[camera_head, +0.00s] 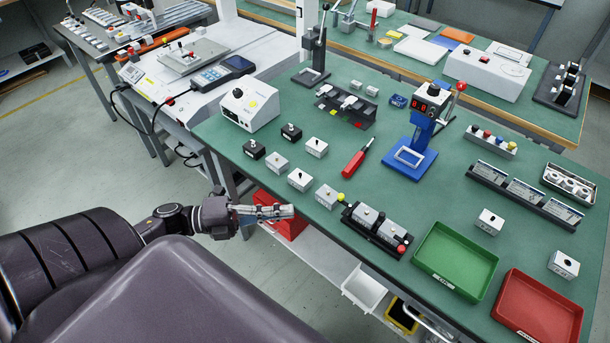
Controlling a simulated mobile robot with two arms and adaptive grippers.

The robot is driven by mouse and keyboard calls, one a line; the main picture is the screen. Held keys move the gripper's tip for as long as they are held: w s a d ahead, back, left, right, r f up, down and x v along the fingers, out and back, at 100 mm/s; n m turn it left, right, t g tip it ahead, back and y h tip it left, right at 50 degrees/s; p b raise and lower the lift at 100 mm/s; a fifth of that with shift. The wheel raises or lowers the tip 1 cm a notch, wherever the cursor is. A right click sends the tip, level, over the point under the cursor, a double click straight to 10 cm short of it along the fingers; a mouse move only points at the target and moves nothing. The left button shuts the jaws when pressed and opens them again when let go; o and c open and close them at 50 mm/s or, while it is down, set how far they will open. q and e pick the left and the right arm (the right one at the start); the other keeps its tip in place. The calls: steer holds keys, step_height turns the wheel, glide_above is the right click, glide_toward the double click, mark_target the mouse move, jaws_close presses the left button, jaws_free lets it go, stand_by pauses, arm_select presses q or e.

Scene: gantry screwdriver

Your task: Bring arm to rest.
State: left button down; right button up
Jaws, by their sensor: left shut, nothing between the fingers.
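In the head view my left arm comes in from the lower left. My left gripper (280,211) is shut and empty, pointing right, just off the front edge of the green-topped workbench (300,224). A red bin (290,228) below the bench top shows partly behind the gripper. My right arm and right gripper are not in view.
Several small grey boxes (300,180) stand near the bench's front edge, close to my gripper. A black fixture (377,228), a green tray (455,260) and a red tray (538,308) lie further right. A red-handled screwdriver (354,163) lies mid-bench. Open floor is at left.

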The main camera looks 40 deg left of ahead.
arm_select(q)
steer(key=shift+v, duration=0.8)
steer(key=shift+a, duration=0.1)
steer(key=w+a+f+n+t+y, duration=0.1)
steer(key=a+f+n+y, duration=0.1)
steer(key=f+n+y, duration=0.3)
steer(key=a+f+n+t+y, duration=0.1)
steer(key=a+f+n, duration=0.15)
steer(key=f, duration=0.45)
steer(key=w+a+f+n+t+y, duration=0.1)
steer(key=a+f+n+y, duration=0.15)
steer(key=f+n, duration=0.3)
steer(key=s+d+f+n+g+y, duration=0.1)
steer(key=s+f+n+g+y, duration=0.2)
steer(key=f, duration=0.6)
steer(key=s+d+f+n+g+y, duration=0.1)
steer(key=s+f+n+g+y, duration=0.15)
steer(key=s+f, duration=0.45)
steer(key=s+d+f+n+g, duration=0.3)
steer(key=s+d+f, duration=0.3)
steer(key=s+f, duration=0.2)
steer(key=s+d+f+n+g, duration=0.3)
steer(key=s+d+f+g, duration=0.2)
steer(key=s, duration=0.8)
step_height(320, 180, down, 3)
steer(key=shift+s+d+n+p, duration=0.3)
steer(key=shift+d+n+p, duration=0.05)
steer(key=shift+d, duration=0.8)
